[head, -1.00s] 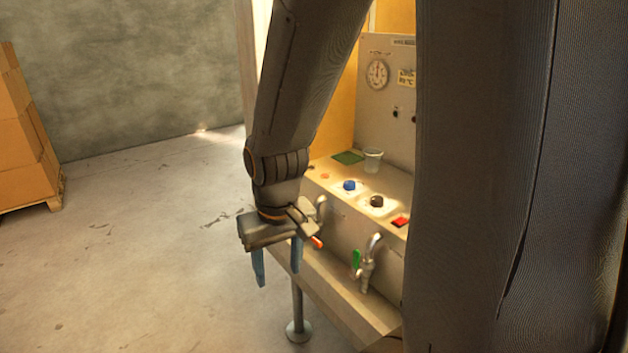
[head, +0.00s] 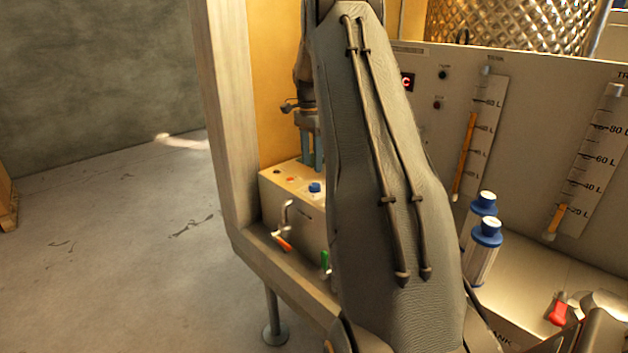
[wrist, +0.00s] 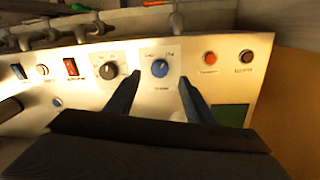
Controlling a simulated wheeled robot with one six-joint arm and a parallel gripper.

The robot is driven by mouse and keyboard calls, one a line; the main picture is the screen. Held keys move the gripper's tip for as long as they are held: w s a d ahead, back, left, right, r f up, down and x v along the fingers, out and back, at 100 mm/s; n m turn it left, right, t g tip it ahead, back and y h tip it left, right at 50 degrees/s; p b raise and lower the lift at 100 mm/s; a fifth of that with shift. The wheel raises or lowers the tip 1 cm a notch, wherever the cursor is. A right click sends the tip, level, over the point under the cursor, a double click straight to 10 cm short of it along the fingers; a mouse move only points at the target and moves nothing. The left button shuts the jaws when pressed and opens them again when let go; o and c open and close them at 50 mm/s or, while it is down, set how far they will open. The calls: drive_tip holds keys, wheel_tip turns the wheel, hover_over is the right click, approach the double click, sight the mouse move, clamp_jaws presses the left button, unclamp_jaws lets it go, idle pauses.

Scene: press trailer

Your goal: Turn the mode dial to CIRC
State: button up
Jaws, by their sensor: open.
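A blue dial (wrist: 160,68) with small printed marks sits on a pale control panel (wrist: 225,75). A black dial (wrist: 109,70) is to its left in the wrist view. The labels are too blurred to tell which is the mode dial or where CIRC lies. My gripper (wrist: 159,79) is open and empty, its fingers on either side of the blue dial in the picture; contact cannot be judged. In the head view my gripper (head: 312,165) points down above the panel, just behind the blue dial (head: 315,188). My arm hides the black dial there.
A red switch (wrist: 71,67), a red button (wrist: 210,58) and a dark button (wrist: 246,56) flank the dials. Taps with orange (head: 283,243) and green (head: 325,263) handles project from the panel's front. A pale upright post (head: 215,110) stands left of the panel.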

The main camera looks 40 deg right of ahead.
sight(314, 185)
drive_tip(key=shift+d+f, duration=0.2)
drive_tip(key=shift+d, duration=0.05)
drive_tip(key=shift+s+f+p, duration=0.15)
drive_tip(key=shift+f+p, duration=0.6)
drive_tip(key=shift+f, duration=1.1)
drive_tip(key=shift+s+f+p, duration=0.1)
drive_tip(key=shift+f+p, duration=0.65)
drive_tip(key=shift+f, duration=1.05)
drive_tip(key=c, duration=1.1)
drive_tip(key=shift+o, duration=0.2)
